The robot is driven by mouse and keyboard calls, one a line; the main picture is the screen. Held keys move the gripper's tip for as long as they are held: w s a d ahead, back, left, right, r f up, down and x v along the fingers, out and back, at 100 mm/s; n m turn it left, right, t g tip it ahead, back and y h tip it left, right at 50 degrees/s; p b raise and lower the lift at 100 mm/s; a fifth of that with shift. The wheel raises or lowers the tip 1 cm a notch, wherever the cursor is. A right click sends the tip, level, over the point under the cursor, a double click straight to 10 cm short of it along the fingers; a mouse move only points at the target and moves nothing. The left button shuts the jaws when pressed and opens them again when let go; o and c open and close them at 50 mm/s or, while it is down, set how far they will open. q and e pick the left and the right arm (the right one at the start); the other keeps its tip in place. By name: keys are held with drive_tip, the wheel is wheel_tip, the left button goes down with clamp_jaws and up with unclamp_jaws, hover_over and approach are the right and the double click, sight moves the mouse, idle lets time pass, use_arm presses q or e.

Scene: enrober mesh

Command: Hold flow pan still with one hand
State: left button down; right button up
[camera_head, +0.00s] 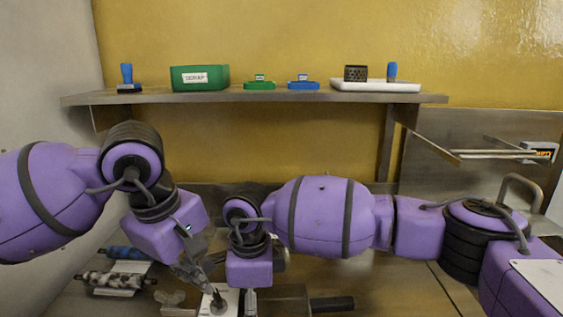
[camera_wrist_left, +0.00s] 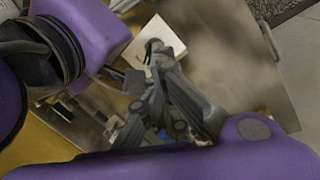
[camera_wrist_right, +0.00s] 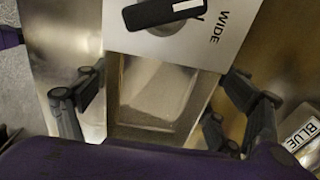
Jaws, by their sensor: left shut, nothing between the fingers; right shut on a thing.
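The flow pan, a shallow steel tray (camera_wrist_right: 155,90), lies between the fingers of my right gripper (camera_wrist_right: 160,98) in the right wrist view. The fingers stand wide apart, shut on the pan's sides. In the head view, my right gripper (camera_head: 250,301) points down, its fingertips mostly hidden. My left gripper (camera_head: 213,296) is shut and empty, its tips at the grey knob on a white plate (camera_head: 230,297). The left wrist view also shows the shut left fingers (camera_wrist_left: 157,50) over the white plate (camera_wrist_left: 172,35). The right wrist view shows its dark knob (camera_wrist_right: 163,12) beside the word WIDE.
A shelf (camera_head: 250,97) behind holds a green SCRAP bin (camera_head: 200,78), small blue and green tools and a white tray (camera_head: 375,86). A black handle (camera_head: 332,303) shows right of my grippers. Rollers (camera_head: 115,280) lie lower left. A BLUE label (camera_wrist_right: 300,133) shows beside the right fingers.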

use_arm(q)
wheel_tip(320, 180, up, 3)
drive_tip(key=a+n, duration=0.2)
drive_tip(key=n+y, duration=0.1)
drive_tip(key=n, duration=0.3)
approach(218, 309)
drive_tip(key=shift+s+d+x, duration=0.1)
drive_tip(key=shift+s+x, duration=0.1)
drive_tip(key=shift+x, duration=0.8)
drive_tip(key=shift+s+d+x, duration=0.1)
drive_tip(key=shift+s+x, duration=0.1)
drive_tip(key=shift+x, duration=0.8)
drive_tip(key=shift+s+d+x, duration=0.1)
drive_tip(key=shift+s+x, duration=0.1)
drive_tip(key=shift+x, duration=0.8)
drive_tip(key=shift+f, duration=0.1)
drive_tip(key=shift+w+a, duration=0.25)
drive_tip(key=shift+w, duration=0.3)
drive_tip(key=shift+s+a+f, duration=0.1)
drive_tip(key=shift+a, duration=0.45)
